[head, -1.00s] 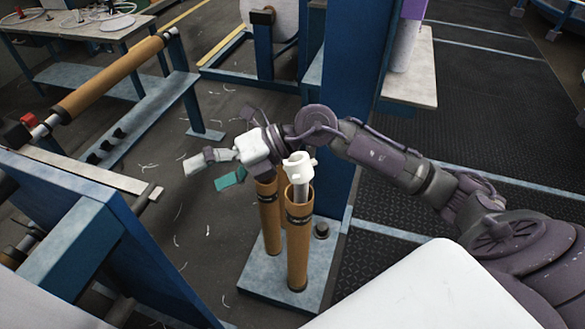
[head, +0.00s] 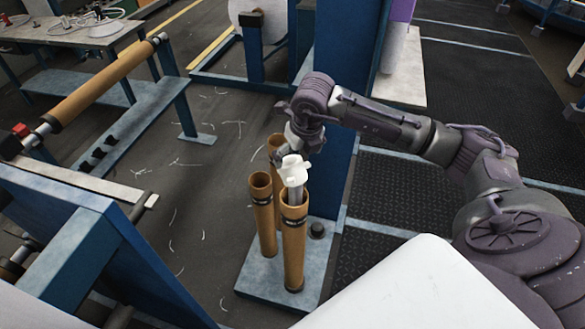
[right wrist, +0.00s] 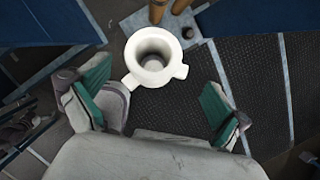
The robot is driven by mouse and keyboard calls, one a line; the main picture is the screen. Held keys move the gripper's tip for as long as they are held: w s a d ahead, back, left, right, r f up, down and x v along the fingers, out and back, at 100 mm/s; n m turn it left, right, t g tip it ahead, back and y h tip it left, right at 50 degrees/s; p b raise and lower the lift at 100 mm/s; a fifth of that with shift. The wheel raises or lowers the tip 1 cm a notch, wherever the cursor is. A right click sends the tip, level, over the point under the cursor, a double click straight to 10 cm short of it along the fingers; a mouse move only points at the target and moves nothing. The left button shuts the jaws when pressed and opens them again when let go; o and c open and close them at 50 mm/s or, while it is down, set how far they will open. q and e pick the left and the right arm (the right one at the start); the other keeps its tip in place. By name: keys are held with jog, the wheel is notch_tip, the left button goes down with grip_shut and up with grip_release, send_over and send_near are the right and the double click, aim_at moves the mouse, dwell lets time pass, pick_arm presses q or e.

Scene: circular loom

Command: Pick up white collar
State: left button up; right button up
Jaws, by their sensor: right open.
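The white collar (head: 293,170) sits on top of a grey metal shaft (head: 296,196) that stands in the front brown tube (head: 294,245). In the right wrist view the collar (right wrist: 133,62) is a white ring with a round opening and side lugs. My right gripper (head: 296,142) is just behind and above the collar in the head view, its fingers partly hidden. In the right wrist view the right gripper (right wrist: 156,82) has its teal-padded fingers spread wide and empty; the collar shows beyond and between them. My left gripper is not in view.
Two other brown tubes, one at left (head: 262,215) and one behind, stand on the same grey-blue base plate (head: 260,288). A blue post (head: 345,100) rises close behind my right arm. A blue frame (head: 75,235) stands at left, with open floor between.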

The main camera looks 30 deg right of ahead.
aim_at(296, 166)
jog(key=p+x, duration=0.1)
jog(key=x, duration=0.1)
jog(key=p+x, duration=0.1)
jog(key=x, duration=0.1)
jog(key=shift+s+f, duration=0.1)
jog(key=shift+f, duration=0.75)
jog(key=shift+r, duration=0.1)
jog(key=c, duration=1.3)
jog(key=shift+c, duration=0.2)
jog(key=shift+w+r+b, duration=0.3)
jog(key=shift+r, duration=0.3)
notch_tip(296, 166, up, 3)
jog(key=shift+f+b, duration=0.2)
jog(key=shift+b, duration=0.35)
jog(key=s+d+r+b, duration=0.3)
jog(key=s+d+r, duration=0.4)
jog(key=s+d, duration=0.1)
jog(key=shift+s+b, duration=0.3)
jog(key=shift+s, duration=0.05)
